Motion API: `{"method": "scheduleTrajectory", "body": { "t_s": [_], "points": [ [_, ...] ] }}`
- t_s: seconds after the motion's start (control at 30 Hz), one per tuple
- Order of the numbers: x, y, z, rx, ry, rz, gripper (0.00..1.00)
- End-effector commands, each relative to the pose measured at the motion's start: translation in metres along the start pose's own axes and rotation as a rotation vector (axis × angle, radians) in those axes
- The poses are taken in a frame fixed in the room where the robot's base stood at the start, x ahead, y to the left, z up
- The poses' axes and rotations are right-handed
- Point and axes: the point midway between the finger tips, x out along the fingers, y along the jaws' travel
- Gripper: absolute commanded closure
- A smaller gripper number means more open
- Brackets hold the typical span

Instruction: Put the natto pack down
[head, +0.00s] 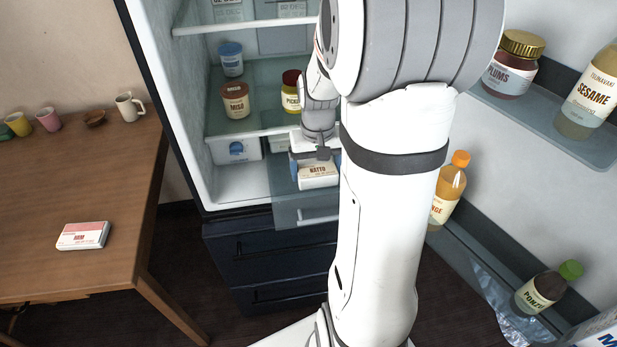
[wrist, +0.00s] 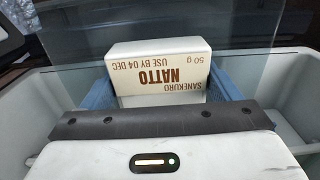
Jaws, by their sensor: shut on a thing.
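The natto pack (head: 318,174) is a small white and cream box with brown NATTO lettering. My gripper (head: 314,162) is shut on it, inside the open fridge near the lower drawer. In the wrist view the natto pack (wrist: 158,72) sits between the two blue-grey fingers (wrist: 160,90), its label upside down. A pale bin or drawer with raised walls (wrist: 290,90) lies around and below the pack. I cannot tell whether the pack touches its floor. My arm hides the right part of the drawer in the head view.
A clear drawer front (head: 305,210) juts from the fridge. Miso (head: 236,102) and pickle (head: 291,95) jars stand on the shelf above. The open door holds plums (head: 512,68), sesame (head: 588,95) and ponzu (head: 540,292) containers. A ham pack (head: 83,236) lies on the wooden table (head: 70,185).

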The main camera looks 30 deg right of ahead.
Motion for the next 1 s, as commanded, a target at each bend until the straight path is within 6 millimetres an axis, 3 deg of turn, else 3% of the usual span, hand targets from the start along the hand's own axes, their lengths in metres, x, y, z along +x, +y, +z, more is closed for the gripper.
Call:
{"method": "scheduleTrajectory", "body": {
  "t_s": [0.1,0.33,0.53,0.93,0.97,1.0],
  "points": [
    [0.023,0.000,0.001,0.000,-0.005,0.000,0.40],
    [0.042,-0.001,0.001,-0.001,-0.003,0.000,0.40],
    [0.069,-0.001,0.000,-0.002,-0.003,0.000,0.40],
    [0.075,-0.001,0.000,-0.003,0.000,0.000,0.40],
    [0.074,-0.001,0.000,-0.003,0.000,0.000,0.14],
    [0.074,-0.001,0.000,-0.003,0.000,0.000,0.11]
  ]
}}
